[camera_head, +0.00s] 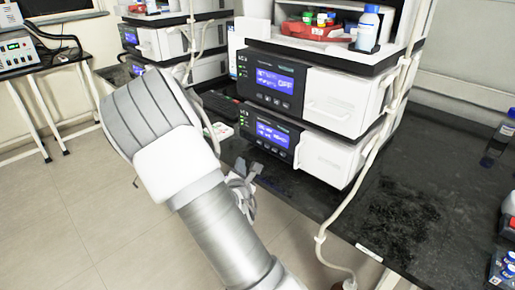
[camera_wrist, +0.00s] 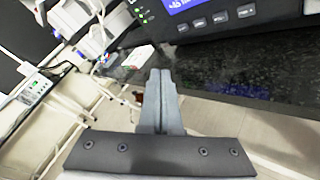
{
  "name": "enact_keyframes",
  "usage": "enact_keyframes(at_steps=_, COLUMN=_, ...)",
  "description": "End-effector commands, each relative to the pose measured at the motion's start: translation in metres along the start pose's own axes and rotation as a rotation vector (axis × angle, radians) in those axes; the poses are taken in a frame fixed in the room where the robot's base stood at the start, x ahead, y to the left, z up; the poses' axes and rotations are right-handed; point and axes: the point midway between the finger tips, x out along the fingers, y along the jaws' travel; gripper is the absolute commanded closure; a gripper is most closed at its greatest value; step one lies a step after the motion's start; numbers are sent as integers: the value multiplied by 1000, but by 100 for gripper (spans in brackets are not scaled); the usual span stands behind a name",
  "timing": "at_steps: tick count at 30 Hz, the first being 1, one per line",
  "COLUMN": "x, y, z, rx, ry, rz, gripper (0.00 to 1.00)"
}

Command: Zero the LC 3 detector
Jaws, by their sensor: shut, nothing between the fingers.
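A column stack stands on the black bench right of centre in the head view. Its upper module (camera_head: 290,85) has a blue display ending in "OFF", with a row of buttons below. The lower module (camera_head: 272,132) also has a lit blue display, its text too small to read. Labels at their left corners are hard to read. My gripper (camera_head: 243,170) is just in front of the lower module, low by the bench edge. In the wrist view my gripper (camera_wrist: 160,75) is shut and empty; a module's front panel with buttons (camera_wrist: 220,18) lies beyond the fingertips.
Another stack (camera_head: 165,42) stands behind to the left. A white tube (camera_head: 362,165) hangs down the stack's right side. A tray of bottles (camera_head: 318,28) sits on top. Bottles (camera_head: 498,138) stand at the right edge. The bench (camera_head: 415,195) right of the stack is mostly clear.

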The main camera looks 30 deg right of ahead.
Motion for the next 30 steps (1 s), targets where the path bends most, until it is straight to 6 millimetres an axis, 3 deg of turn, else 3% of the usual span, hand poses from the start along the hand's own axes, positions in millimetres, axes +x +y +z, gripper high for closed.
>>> enact_keyframes(at_steps=17, x=3, y=-3, z=1, rx=-35, ry=-14, rz=11, gripper=100)
enact_keyframes(at_steps=30, x=42, y=-30, z=31, rx=-34, ry=-16, rz=9, gripper=100)
